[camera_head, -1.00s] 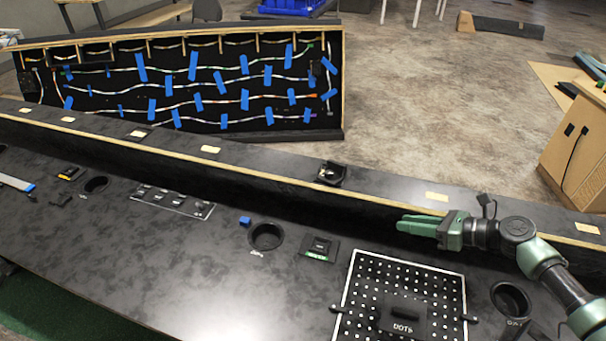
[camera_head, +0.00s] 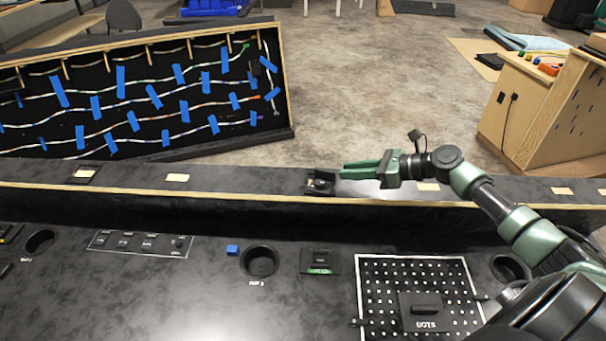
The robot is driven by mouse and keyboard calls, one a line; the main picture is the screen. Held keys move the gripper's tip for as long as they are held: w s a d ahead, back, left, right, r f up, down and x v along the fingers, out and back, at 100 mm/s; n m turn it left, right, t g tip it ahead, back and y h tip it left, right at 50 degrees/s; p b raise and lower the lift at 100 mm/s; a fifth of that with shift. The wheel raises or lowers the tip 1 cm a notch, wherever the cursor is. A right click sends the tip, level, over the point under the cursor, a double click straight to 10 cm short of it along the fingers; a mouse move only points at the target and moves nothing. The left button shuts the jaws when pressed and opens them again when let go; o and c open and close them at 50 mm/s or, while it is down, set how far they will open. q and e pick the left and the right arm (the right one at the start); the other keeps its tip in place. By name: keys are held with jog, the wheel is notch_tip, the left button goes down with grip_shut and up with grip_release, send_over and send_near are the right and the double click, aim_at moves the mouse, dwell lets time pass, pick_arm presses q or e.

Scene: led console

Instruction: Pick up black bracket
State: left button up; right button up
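The black bracket (camera_head: 319,184) is a small dark piece with a light spot on it. It sits on the raised ledge (camera_head: 230,178) at the back of the console. My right gripper (camera_head: 342,170) has green fingers pointing left, with their tips right beside the bracket's right edge. The two fingers show apart, with nothing seen between them. I cannot tell whether the tips touch the bracket. My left gripper is out of view.
Pale labels, one of them here (camera_head: 178,177), lie along the ledge. The console below has a dotted panel (camera_head: 365,262), a round cup hole (camera_head: 259,262) and a small blue block (camera_head: 232,250). A wiring board (camera_head: 150,95) with blue tape stands behind.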

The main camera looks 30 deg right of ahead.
aim_at(325, 170)
jog(key=shift+w+a, duration=0.35)
jog(key=shift+w, duration=0.05)
jog(key=shift+w+a+f, duration=0.15)
jog(key=shift+w+a, duration=0.1)
jog(key=shift+w+a+f, duration=0.1)
jog(key=shift+w, duration=0.05)
jog(key=shift+w+a+f+p, duration=0.2)
jog(key=shift+w+a+p, duration=0.15)
jog(key=shift+p, duration=0.2)
jog(key=p+x, duration=0.1)
jog(key=x, duration=0.3)
jog(key=shift+r, duration=0.1)
jog(key=shift+w+a, duration=0.15)
jog(key=shift+w, duration=0.05)
jog(key=shift+s+f, duration=0.1)
jog(key=shift+f, duration=0.1)
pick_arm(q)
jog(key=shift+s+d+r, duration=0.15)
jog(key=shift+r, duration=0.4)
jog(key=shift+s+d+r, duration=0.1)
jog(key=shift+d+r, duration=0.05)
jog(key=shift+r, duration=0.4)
pick_arm(e)
grip_shut()
